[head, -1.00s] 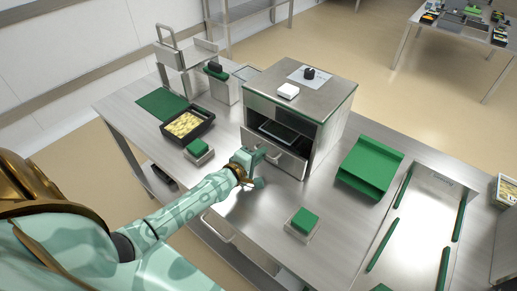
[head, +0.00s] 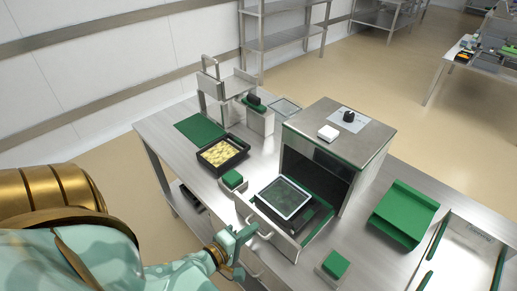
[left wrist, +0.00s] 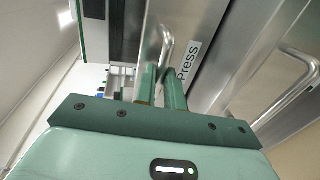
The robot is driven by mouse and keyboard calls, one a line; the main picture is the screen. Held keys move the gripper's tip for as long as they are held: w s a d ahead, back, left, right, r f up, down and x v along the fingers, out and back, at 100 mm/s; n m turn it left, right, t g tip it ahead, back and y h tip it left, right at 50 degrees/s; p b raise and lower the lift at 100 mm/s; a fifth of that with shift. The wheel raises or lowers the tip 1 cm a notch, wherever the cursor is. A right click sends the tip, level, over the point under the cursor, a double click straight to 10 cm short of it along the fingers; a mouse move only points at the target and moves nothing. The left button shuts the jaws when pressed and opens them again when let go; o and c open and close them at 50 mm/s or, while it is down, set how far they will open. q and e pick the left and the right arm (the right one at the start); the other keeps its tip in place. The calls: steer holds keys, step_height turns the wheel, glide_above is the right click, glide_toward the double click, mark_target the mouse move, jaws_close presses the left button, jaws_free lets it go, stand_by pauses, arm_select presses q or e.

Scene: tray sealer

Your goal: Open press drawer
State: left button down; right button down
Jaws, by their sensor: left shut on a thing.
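The press (head: 340,130) is a steel box on the table. Its drawer (head: 275,230) is pulled out toward me, with a grey-framed dark plate (head: 285,197) in it. My left gripper (head: 240,238) is at the drawer's front. In the left wrist view, the fingers (left wrist: 160,88) are shut on the drawer's bar handle (left wrist: 165,48), next to a front labelled "Press" (left wrist: 188,62). My right gripper is not in view.
A black tray of yellowish food (head: 222,154) and a green block (head: 232,179) stand left of the drawer. Another green block (head: 335,265) stands to its right. A green stand (head: 405,212) is right of the press. Another bar handle (left wrist: 290,85) shows in the left wrist view.

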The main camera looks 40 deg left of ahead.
arm_select(q)
steer(key=shift+s, duration=0.3)
steer(key=c, duration=1.5)
jaws_free()
steer(key=p+v, duration=0.1)
steer(key=v, duration=1.5)
steer(key=shift+s+r, duration=0.1)
